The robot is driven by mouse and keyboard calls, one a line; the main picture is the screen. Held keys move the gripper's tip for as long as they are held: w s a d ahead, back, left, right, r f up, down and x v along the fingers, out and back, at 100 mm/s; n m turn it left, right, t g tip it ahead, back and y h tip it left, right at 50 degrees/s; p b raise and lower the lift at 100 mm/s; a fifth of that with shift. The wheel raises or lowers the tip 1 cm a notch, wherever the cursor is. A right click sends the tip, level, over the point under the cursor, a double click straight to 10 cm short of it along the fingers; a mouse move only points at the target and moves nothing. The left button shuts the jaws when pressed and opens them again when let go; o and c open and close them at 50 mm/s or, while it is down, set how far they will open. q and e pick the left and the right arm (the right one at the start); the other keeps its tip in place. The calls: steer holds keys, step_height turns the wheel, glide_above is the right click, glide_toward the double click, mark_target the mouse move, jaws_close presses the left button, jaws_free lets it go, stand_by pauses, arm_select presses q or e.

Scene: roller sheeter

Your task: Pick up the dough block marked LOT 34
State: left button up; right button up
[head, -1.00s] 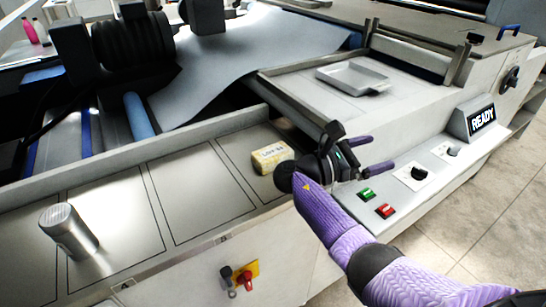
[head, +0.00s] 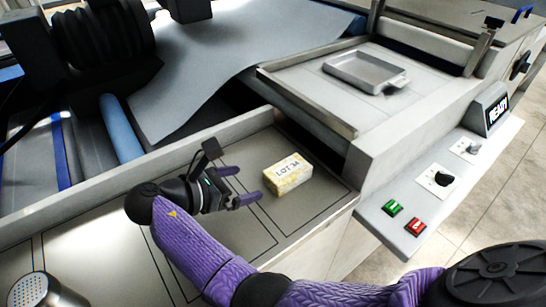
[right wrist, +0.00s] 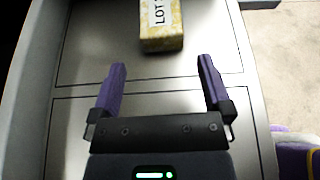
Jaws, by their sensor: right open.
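The dough block (head: 287,176) is a yellowish block with a white label reading LOT 34. It lies on the metal shelf, inside an outlined section at the shelf's right end. In the right wrist view the block (right wrist: 162,28) is at the top, ahead of the fingertips and roughly between their lines. My right gripper (head: 243,186) is open and empty, just left of the block in the head view, its fingers pointing toward it with a small gap. It also shows in the right wrist view (right wrist: 161,75). My left gripper is not in view.
A metal cylinder (head: 42,291) stands on the shelf at the lower left. A raised wall (head: 130,160) runs along the shelf's back. A grey tray (head: 365,72) rests on the higher surface at right. Green (head: 393,208) and red (head: 415,225) buttons and a READY display (head: 497,110) are to the right.

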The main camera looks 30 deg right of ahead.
mark_target(275, 176)
steer(key=shift+w+d+f, duration=0.15)
steer(key=shift+d+f, duration=0.05)
steer(key=shift+d, duration=0.15)
steer(key=b+x, duration=0.2)
steer(key=x, duration=0.7)
steer(key=shift+f+b, duration=0.1)
steer(key=shift+b, duration=0.25)
steer(key=shift+d, duration=0.1)
steer(key=shift+c, duration=0.9)
steer(key=c, duration=1.1)
